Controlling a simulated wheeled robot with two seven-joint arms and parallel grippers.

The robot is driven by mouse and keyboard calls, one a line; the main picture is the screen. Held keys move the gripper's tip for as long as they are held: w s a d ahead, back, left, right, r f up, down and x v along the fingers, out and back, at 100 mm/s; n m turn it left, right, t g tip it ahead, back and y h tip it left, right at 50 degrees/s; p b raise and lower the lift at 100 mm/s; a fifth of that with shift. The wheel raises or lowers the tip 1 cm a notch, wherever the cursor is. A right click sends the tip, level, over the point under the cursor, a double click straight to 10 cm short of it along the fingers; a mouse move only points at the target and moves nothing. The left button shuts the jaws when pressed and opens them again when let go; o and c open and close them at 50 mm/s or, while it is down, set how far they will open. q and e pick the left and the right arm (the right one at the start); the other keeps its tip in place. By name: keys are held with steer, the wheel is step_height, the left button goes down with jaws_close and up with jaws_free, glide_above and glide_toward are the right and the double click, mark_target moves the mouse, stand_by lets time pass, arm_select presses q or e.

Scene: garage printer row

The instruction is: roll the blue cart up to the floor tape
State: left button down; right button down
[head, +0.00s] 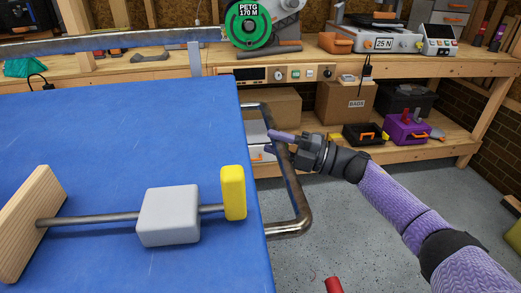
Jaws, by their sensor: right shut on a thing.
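The blue cart (110,140) fills the left of the head view, its flat blue top close to me. A bent metal tube handle (291,195) sticks out from its right side. My right gripper (280,143) comes in from the right and is shut on this handle near its upper part. The gripper's fingers partly hide the tube there. My left gripper is not in view. I see no floor tape in this view.
On the cart top are a wooden board (30,222), a rod with a grey block (168,216) and a yellow end piece (233,192). A wooden workbench (300,60) with boxes below stands behind. A red object (333,285) shows at the bottom edge. Grey floor (350,225) is open at right.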

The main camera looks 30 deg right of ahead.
steer(key=shift+s+d+f, duration=0.1)
steer(key=shift+s+d, duration=0.15)
steer(key=shift+d, duration=0.45)
steer(key=shift+c, duration=2)
jaws_free()
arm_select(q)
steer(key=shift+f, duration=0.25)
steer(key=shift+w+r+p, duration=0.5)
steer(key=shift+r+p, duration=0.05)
arm_select(e)
steer(key=v, duration=1)
